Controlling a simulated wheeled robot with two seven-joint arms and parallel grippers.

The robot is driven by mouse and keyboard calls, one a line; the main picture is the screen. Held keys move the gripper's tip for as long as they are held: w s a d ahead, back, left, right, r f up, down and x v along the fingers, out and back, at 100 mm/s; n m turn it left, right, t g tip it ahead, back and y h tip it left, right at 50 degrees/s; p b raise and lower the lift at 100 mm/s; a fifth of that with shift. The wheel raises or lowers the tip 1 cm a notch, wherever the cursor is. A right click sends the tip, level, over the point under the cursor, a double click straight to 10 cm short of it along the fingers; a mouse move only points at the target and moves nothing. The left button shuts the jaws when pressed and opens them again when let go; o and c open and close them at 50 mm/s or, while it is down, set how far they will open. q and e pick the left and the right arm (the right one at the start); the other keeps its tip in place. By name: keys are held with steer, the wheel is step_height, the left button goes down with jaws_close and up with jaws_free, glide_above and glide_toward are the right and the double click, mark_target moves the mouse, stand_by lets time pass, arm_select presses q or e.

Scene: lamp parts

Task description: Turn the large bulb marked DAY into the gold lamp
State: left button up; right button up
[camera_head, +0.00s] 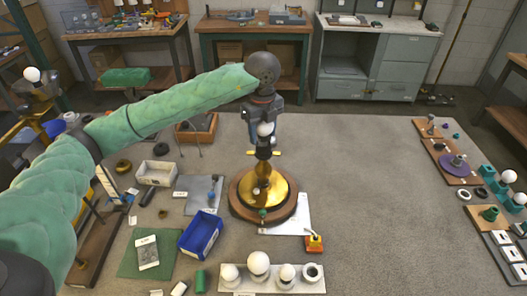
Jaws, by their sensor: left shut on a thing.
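The gold lamp (258,187) stands upright near the middle of the table, with a shiny brass base on a round wooden plinth and a dark stem and socket on top. My left gripper (265,124) reaches in from the left and points down above the lamp. It is shut on a white bulb (265,129), which sits right over the lamp's socket. I cannot tell whether the bulb touches the socket, and no DAY marking is readable on it. My right gripper is out of view.
A white holder (244,285) with several white bulbs lies at the front. A blue bin (201,234) and a white bin (156,173) stand left of the lamp. A small orange-and-yellow item (314,243) is at front right. The table right of the lamp is mostly clear.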

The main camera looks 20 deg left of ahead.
arm_select(q)
steer(key=shift+f+b, duration=0.65)
steer(key=shift+b, duration=0.2)
stand_by(1.7)
steer(key=o, duration=0.3)
steer(key=c, duration=0.3)
steer(key=shift+s+f+b, duration=0.1)
steer(key=shift+f+b, duration=0.25)
steer(key=shift+b, duration=0.1)
stand_by(0.7)
